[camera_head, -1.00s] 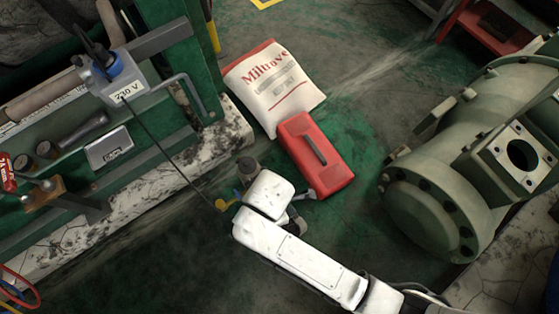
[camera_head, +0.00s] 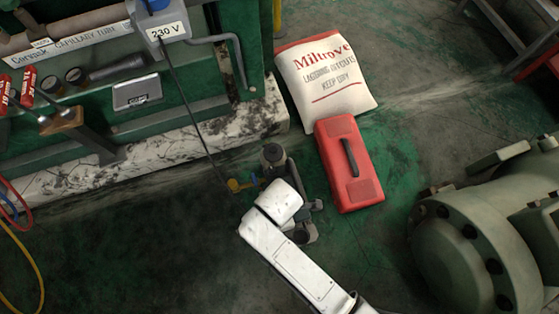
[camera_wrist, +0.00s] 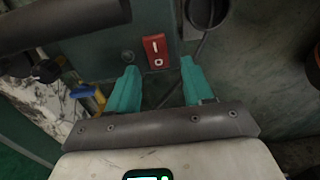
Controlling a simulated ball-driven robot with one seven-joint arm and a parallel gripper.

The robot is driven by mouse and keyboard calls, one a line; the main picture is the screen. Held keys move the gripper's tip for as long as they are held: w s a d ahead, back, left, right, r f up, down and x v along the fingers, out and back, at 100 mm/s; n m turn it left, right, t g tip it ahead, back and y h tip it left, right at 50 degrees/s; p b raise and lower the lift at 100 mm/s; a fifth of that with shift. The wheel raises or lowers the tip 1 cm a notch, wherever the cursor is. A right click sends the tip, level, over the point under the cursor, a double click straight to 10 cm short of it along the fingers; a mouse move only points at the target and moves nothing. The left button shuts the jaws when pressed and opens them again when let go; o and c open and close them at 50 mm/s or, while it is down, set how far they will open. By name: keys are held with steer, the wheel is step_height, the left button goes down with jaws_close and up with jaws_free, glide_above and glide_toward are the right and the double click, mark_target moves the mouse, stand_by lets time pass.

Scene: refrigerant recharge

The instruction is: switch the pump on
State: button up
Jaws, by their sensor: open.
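In the wrist view, a red rocker switch (camera_wrist: 155,50) marked "I" and "O" sits on a dark grey-green surface. My gripper (camera_wrist: 157,76) is open, its two teal fingers either side of and short of the switch, with nothing between them. In the head view, a dark grey device that looks like the pump (camera_head: 274,157) stands on the floor, with a yellow and blue fitting on its left. My white arm hides part of it, and my fingers cannot be made out there.
A red case (camera_head: 350,165) and a white sack (camera_head: 325,80) lie on the floor beyond. A green bench (camera_head: 200,95) with a 230 V box (camera_head: 160,28) stands at left, its cord running down toward the device. A large green machine (camera_head: 470,245) stands at right.

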steer(key=shift+f, duration=0.6)
